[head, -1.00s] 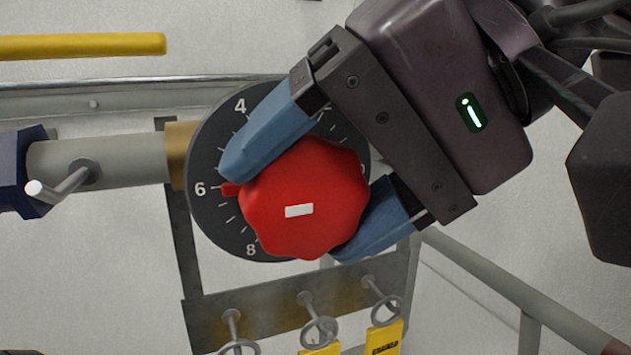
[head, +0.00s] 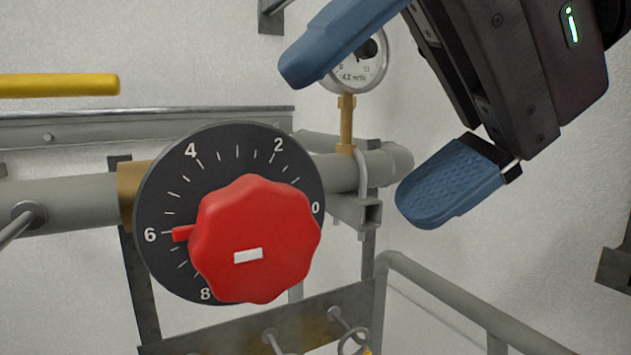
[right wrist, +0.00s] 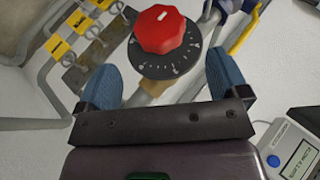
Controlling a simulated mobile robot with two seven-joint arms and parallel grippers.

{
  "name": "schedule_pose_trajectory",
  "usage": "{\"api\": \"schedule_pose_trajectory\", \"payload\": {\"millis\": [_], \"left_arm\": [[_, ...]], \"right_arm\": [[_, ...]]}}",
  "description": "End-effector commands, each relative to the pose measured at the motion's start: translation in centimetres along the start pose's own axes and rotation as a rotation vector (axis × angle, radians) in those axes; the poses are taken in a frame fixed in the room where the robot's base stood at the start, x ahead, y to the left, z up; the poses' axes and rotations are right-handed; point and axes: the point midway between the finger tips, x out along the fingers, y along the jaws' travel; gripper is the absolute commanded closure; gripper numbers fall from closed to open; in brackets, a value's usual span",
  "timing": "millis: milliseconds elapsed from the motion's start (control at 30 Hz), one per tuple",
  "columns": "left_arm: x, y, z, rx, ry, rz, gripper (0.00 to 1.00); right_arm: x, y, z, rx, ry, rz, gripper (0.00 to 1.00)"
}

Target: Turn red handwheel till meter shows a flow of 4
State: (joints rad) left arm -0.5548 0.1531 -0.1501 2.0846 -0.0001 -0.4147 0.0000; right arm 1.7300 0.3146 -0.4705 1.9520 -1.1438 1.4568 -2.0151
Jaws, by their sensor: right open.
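The red handwheel (head: 255,235) sits on a black numbered dial (head: 165,200) on the grey pipe; its red pointer is at 6. The wheel also shows in the right wrist view (right wrist: 158,30). A round gauge (head: 362,75) stands on a brass stem behind the dial. My right gripper's upper finger covers part of its face, and I cannot read the gauge. My right gripper (head: 352,138) is open and empty, up and to the right of the wheel, apart from it. In the right wrist view its two blue fingers (right wrist: 163,72) are spread below the wheel. My left gripper is not in view.
A yellow bar (head: 60,85) is at the upper left. A grey railing (head: 470,300) runs at the lower right. Yellow tags (right wrist: 58,46) hang on a rack beside the wheel.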

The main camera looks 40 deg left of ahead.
Motion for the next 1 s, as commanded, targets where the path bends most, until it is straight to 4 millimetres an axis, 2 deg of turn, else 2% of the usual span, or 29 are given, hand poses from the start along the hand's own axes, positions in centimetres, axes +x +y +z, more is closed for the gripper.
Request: {"api": "schedule_pose_trajectory", "payload": {"millis": [100,300,1000], "left_arm": [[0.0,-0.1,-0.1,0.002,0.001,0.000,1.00],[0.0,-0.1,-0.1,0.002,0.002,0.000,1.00],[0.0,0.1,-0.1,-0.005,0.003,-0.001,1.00]], "right_arm": [[-1.5,0.0,0.0,0.000,0.002,0.000,0.07],[-2.7,0.0,0.0,0.001,0.001,0.000,0.07],[-2.7,0.0,0.0,0.000,0.000,0.000,0.07]]}}
